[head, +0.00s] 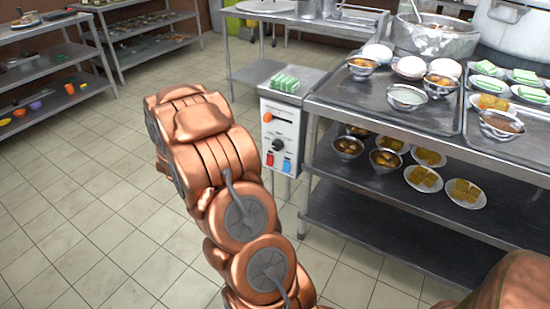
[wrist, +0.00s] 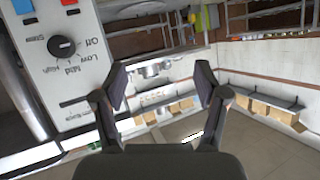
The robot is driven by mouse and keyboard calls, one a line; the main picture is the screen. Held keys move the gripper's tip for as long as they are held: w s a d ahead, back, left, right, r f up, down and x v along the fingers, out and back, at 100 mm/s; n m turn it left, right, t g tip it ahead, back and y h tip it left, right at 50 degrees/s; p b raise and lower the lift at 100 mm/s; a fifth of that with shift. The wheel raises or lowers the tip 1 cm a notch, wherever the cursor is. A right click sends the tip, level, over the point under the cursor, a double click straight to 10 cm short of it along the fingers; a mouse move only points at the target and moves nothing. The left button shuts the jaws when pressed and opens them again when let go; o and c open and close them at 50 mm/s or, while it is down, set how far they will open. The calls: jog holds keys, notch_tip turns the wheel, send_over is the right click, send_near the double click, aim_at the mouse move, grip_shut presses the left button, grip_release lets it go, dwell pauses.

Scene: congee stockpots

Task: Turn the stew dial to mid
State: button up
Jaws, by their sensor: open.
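The stew dial (head: 278,144) is a black round knob on the front of a white control panel (head: 290,125) beside the steel counter. In the wrist view the dial (wrist: 62,47) is at the upper left, with the printed labels Off, Low, Mid and High around it, turned over in the picture. I cannot tell for sure which label its pointer faces. My gripper (wrist: 162,82) is open and empty, its two black fingers apart. It is to the right of the dial in that view and not touching it. In the head view my gripper is hidden.
Green blocks (head: 285,82) lie on top. The steel counter (head: 430,118) with bowls and pots stands right. Tiled floor (head: 90,200) is clear at left.

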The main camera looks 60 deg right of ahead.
jog(key=s+d+f+m+g+h+b, duration=0.1)
jog(key=s+d+f+g+h+b, duration=0.15)
jog(key=s+d+f, duration=0.3)
jog(key=m+g+h+b, duration=0.2)
jog(key=g+h, duration=0.1)
send_near(275, 147)
jog(key=d, duration=0.2)
jog(key=shift+w+d+f+b, duration=0.1)
jog(key=shift+d+b, duration=0.55)
jog(key=shift+d, duration=3.3)
jog(key=shift+c, duration=0.5)
jog(key=c, duration=1.1)
jog(key=shift+o, duration=0.2)
